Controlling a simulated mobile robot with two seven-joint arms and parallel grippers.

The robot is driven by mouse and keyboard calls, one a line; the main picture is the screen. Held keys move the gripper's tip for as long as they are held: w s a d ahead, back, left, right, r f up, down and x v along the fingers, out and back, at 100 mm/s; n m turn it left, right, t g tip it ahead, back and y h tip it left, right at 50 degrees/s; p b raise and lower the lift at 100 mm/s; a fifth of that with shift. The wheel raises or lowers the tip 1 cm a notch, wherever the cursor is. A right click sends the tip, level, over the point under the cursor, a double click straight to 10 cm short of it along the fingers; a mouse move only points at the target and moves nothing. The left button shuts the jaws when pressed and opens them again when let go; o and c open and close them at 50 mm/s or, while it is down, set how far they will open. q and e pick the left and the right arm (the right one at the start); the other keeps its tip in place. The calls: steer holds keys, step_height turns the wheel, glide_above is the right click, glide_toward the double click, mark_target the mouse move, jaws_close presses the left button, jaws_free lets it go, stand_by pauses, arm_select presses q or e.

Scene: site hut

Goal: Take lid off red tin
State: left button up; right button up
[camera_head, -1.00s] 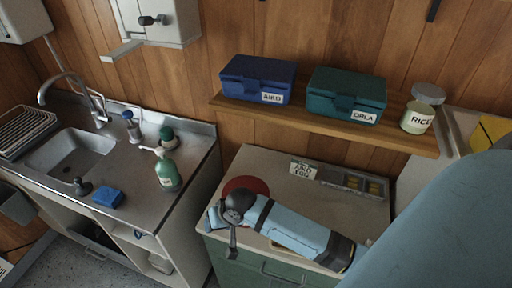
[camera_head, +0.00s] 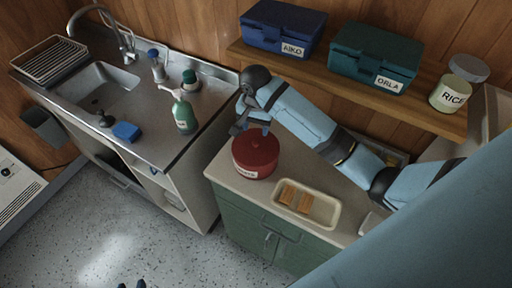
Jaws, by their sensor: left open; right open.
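The red tin (camera_head: 254,168) stands upright on the green cabinet's pale top, with a white label, partly unreadable, on its front. Its red lid (camera_head: 256,147) appears to be on it. My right gripper (camera_head: 254,127) points down over the back of the lid, open; its fingers partly hide the lid's top, and I cannot tell whether they touch it. My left gripper (camera_head: 132,285) shows only as two dark tips, apart, at the bottom edge, over the floor and far from the tin.
A cream tray (camera_head: 327,213) with brown wafer-like pieces lies right of the tin. A shelf (camera_head: 304,69) behind holds a blue box (camera_head: 283,27), a teal box (camera_head: 374,58) and a rice jar (camera_head: 451,94). The sink counter (camera_head: 146,146), with a green bottle (camera_head: 183,113), stands left across a gap.

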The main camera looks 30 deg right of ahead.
mark_target(256, 142)
steer(key=shift+s+f+p, duration=0.1)
steer(key=shift+f+p, duration=0.6)
steer(key=shift+f, duration=2.75)
jaws_close()
